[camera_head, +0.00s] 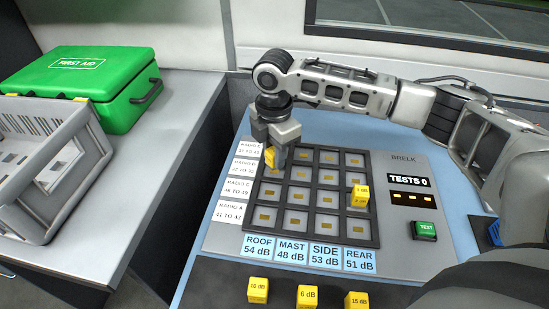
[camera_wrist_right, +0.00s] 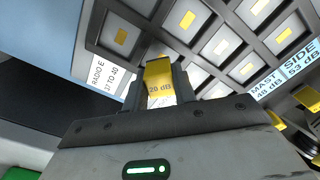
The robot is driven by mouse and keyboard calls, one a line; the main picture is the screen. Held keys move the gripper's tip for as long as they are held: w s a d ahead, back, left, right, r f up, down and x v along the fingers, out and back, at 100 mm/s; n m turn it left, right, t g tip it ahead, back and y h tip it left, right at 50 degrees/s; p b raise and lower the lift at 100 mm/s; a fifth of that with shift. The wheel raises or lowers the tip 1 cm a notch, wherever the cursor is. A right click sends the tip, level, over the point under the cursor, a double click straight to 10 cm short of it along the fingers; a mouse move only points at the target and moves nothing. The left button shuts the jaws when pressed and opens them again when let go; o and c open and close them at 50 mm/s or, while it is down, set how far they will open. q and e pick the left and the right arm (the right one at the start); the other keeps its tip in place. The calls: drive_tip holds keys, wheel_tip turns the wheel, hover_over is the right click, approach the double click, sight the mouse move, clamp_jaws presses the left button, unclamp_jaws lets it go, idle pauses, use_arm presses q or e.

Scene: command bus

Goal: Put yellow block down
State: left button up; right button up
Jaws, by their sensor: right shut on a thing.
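My right gripper (camera_head: 276,150) is shut on a yellow block (camera_head: 270,157) at the top-left part of the dark grid on the panel (camera_head: 220,238). In the right wrist view the block (camera_wrist_right: 159,78) sits between the fingers and reads "20 dB". The right gripper (camera_wrist_right: 160,90) shows there from behind. I cannot tell whether the block touches the grid. Another yellow block (camera_head: 360,195) sits in a right-hand cell of the grid. My left gripper is not in view.
Yellow blocks marked 10 dB (camera_head: 258,289), 6 dB (camera_head: 306,296) and 15 dB (camera_head: 356,300) stand along the front ledge. A green TEST button (camera_head: 425,230) is on the panel's right.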

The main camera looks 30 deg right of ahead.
drive_tip(key=shift+f, duration=1)
drive_tip(key=shift+f, duration=0.15)
drive_tip(key=o, duration=1)
wheel_tip(320, 180, up, 12)
drive_tip(key=shift+r, duration=0.2)
drive_tip(key=shift+s+f, duration=0.1)
